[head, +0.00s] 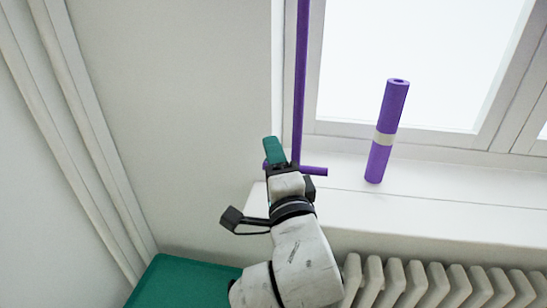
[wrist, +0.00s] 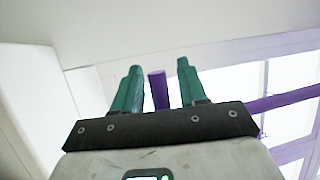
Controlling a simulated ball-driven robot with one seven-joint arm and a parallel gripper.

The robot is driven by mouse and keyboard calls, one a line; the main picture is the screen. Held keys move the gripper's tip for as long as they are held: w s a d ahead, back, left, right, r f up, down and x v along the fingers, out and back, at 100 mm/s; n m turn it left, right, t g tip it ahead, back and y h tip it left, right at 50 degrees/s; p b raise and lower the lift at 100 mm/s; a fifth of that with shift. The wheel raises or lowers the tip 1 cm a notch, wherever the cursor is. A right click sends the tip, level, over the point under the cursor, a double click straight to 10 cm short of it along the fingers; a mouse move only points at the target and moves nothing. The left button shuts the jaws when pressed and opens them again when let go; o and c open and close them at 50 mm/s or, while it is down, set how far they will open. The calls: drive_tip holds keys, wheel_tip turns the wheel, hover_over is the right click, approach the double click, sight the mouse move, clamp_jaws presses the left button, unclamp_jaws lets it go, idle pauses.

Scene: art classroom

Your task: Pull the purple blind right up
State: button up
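A thin purple rod (head: 300,80) hangs upright at the left side of the window. A short purple crossbar (head: 314,171) runs across its lower end, just above the sill. My gripper (head: 274,150), with green fingers, is at the crossbar's left part and hides some of it. In the wrist view, a purple bar end (wrist: 159,90) stands between the two spread fingers, with a gap on each side. The rod also shows there as a purple strip (wrist: 288,98) on the right. No blind fabric is visible; whatever the rod hangs from is out of view.
A purple roll (head: 391,110) with a pale band stands on the white windowsill (head: 440,202), right of the crossbar. A ribbed radiator (head: 440,285) is below the sill. A green surface (head: 180,285) is at lower left. White wall lies left of the window.

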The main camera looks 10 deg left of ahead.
clamp_jaws()
idle(0.3)
drive_tip(key=shift+r, duration=0.1)
